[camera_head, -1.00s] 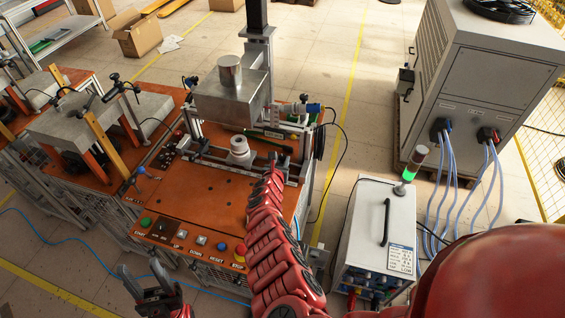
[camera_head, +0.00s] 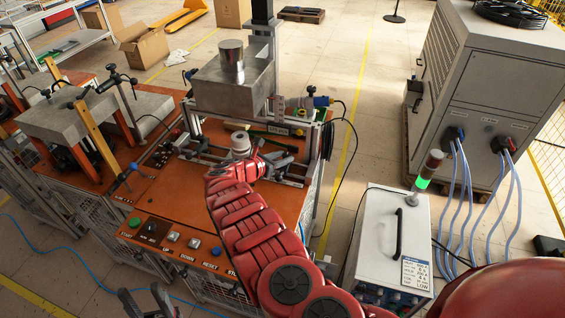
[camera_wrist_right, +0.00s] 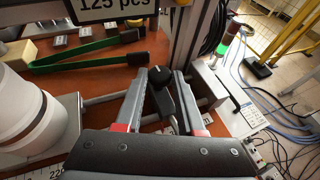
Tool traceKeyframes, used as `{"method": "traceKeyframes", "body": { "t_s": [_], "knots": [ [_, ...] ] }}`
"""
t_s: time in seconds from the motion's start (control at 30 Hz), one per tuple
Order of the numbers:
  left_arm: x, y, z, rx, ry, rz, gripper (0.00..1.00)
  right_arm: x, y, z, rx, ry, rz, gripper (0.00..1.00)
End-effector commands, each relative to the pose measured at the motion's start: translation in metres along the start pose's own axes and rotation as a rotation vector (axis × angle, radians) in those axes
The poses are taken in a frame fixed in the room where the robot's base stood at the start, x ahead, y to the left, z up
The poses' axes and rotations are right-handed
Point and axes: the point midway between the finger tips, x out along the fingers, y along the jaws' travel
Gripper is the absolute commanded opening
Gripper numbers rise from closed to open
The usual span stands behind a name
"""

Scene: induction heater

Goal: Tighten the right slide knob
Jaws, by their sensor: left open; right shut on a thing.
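The right slide knob (camera_wrist_right: 161,98) is a dark knob with a rounded black top, on the slide rail to the right of the white cylinder (camera_wrist_right: 30,115). In the right wrist view it sits between the two grey fingers of my right gripper (camera_wrist_right: 165,85), which is shut on it. In the head view my right gripper (camera_head: 277,162) is low over the slide at the right of the orange bench (camera_head: 180,200), and the knob cannot be made out there. My left gripper (camera_head: 147,296) is open and empty at the bottom edge.
Green-handled tongs (camera_wrist_right: 85,52) lie behind the slide. A metal box (camera_head: 228,88) with a cylinder on top stands at the bench's back. A white control unit (camera_head: 385,240) with a signal light stands right of the bench. My red right arm hides part of the button panel.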

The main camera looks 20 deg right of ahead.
Motion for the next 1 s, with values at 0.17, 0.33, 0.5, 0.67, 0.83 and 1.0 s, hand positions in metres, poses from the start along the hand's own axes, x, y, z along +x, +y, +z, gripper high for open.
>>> {"method": "traceKeyframes", "body": {
  "t_s": [0.17,0.33,0.5,0.67,0.83,1.0],
  "knots": [
    [-0.001,0.0,0.0,0.0,0.0,0.0,0.5,0.001,-0.001,-0.002,0.0,0.003,-0.005,0.0],
    [-0.001,0.0,0.0,0.0,0.0,0.0,0.5,0.001,-0.002,-0.002,0.0,0.004,-0.005,0.0],
    [-0.001,0.0,0.0,0.0,0.0,0.0,0.5,0.001,-0.001,-0.002,0.0,0.003,-0.005,0.61],
    [-0.001,0.0,0.0,0.0,0.0,0.0,0.5,0.0,-0.001,-0.001,0.0,0.002,-0.004,0.68],
    [0.0,0.0,0.0,0.0,0.0,0.0,0.5,-0.001,-0.001,-0.001,0.001,0.002,-0.003,0.68],
    [0.002,0.0,0.0,0.0,0.0,0.0,0.5,-0.015,0.001,0.001,0.0,0.001,-0.001,0.68]
  ]
}}
